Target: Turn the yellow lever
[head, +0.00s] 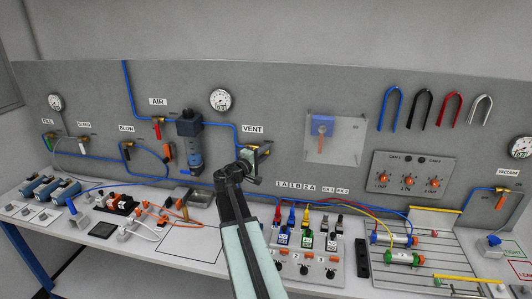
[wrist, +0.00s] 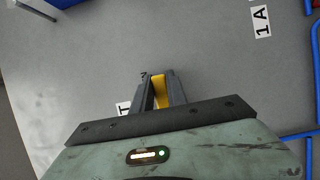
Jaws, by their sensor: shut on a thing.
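The yellow lever (wrist: 160,92) shows in the wrist view as a narrow strip between the two dark fingers of my gripper (wrist: 161,79). The fingers are shut on it, and they hide most of its sides. In the head view my gripper (head: 250,176) is at the wall panel, just below the VENT label (head: 252,129). It overlaps the lower part of the valve (head: 256,154) there. The lever itself cannot be made out in the head view.
A red-handled AIR valve (head: 157,128) and a dark blue filter unit (head: 190,135) are to the left. A clear-covered panel (head: 336,138) is to the right. Below stands a connector block (head: 304,262) with coloured plugs. Blue tubing (head: 236,135) runs close to the gripper.

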